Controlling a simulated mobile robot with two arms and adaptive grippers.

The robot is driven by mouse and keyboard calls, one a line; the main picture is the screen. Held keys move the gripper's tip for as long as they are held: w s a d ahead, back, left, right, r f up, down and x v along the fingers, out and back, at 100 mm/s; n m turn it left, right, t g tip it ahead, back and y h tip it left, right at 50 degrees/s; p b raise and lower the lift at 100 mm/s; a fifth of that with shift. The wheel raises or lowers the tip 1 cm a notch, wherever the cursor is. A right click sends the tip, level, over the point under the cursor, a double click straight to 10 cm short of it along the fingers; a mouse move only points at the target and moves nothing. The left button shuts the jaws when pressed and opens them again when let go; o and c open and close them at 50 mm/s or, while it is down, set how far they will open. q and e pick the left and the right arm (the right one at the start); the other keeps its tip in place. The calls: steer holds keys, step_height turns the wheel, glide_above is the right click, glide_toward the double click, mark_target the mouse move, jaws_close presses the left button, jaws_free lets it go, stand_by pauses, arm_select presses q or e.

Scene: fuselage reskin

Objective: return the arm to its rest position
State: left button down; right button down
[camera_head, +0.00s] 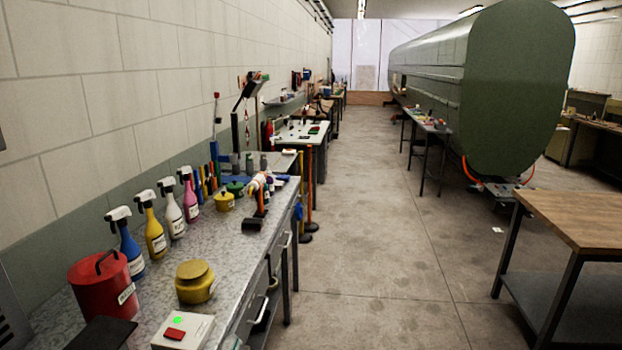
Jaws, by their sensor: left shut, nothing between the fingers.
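I see no clear gripper or arm of mine in the head view. A dark flat shape (103,333) at the bottom left edge is cut off by the frame, and I cannot tell what it is. The metal workbench (228,262) runs along the left wall. On its near end stand a red lidded can (102,285), a yellow pot (195,283) and a light box with a green light and a red button (183,332).
Several spray bottles (157,230) stand along the wall side of the bench. A wooden-topped table (580,218) stands at the right. A green fuselage (516,95) is farther back. The floor (385,245) between bench and table is clear.

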arm_select(q)
steer(key=s+a+f+n+g+y, duration=0.2)
steer(key=s+a+f+n+g, duration=0.15)
steer(key=s+f, duration=0.2)
steer(key=s+a+f+n+g+y, duration=0.1)
steer(key=s+a+f+n+g, duration=0.3)
steer(key=f, duration=0.3)
steer(key=s+d+f+n+g+h, duration=0.1)
steer(key=s+f+g, duration=0.2)
steer(key=s, duration=0.5)
steer(key=s+f+n+g, duration=0.2)
steer(key=s+f+g, duration=0.15)
steer(key=s, duration=0.45)
step_height(320, 180, down, 28)
steer(key=s+g+b, duration=0.2)
steer(key=s+a+f+b, duration=0.1)
steer(key=s+a+f, duration=0.1)
steer(key=s+f, duration=1.4)
steer(key=shift+s+a+f+g, duration=0.15)
steer(key=shift+a+f+g, duration=0.1)
steer(key=shift+f+g, duration=0.15)
steer(key=shift+m, duration=0.25)
